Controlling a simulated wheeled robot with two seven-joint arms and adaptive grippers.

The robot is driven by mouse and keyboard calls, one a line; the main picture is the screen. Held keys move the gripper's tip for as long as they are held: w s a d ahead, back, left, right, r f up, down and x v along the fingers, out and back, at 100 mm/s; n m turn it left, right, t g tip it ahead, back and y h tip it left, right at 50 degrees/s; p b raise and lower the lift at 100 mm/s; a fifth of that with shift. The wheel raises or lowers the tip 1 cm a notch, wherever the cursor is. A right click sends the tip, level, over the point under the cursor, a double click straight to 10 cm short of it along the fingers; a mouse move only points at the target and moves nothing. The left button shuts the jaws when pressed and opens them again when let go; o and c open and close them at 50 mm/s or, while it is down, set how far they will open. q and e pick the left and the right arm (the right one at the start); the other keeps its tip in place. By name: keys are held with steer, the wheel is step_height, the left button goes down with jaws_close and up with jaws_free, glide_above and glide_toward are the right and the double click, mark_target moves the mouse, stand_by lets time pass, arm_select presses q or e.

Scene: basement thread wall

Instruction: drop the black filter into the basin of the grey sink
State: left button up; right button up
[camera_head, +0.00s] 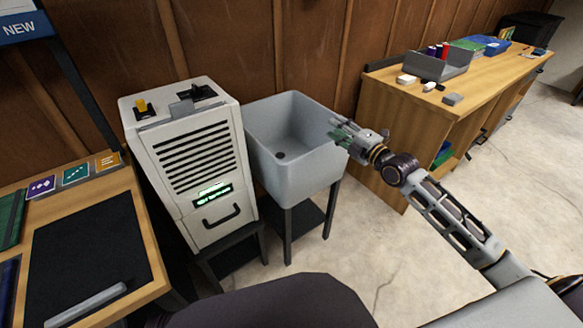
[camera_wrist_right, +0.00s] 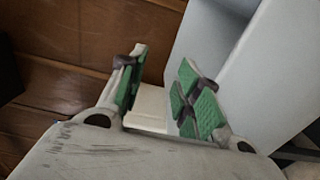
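The grey sink (camera_head: 320,170) stands on dark legs by the wood wall, its basin open and empty except for a dark drain. It also shows at the right of the right wrist view (camera_wrist_right: 285,65). My right gripper (camera_head: 338,131) is at the sink's right rim, its fingers pointing left. In the right wrist view its green-padded fingers (camera_wrist_right: 160,85) are apart, with nothing held between them. A flat black piece (camera_head: 204,92) lies on top of the white machine left of the sink; I cannot tell if it is the black filter. My left gripper is out of view.
The white machine (camera_head: 197,160) with a vent grille stands close against the sink's left side. A wooden desk (camera_head: 118,190) with a black mat is at the left. A wooden workbench (camera_head: 415,115) with a grey tray (camera_head: 440,68) is at the right. The floor between is clear.

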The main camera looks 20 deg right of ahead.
steer(key=shift+v, duration=1.15)
steer(key=shift+s, duration=0.1)
stand_by(0.3)
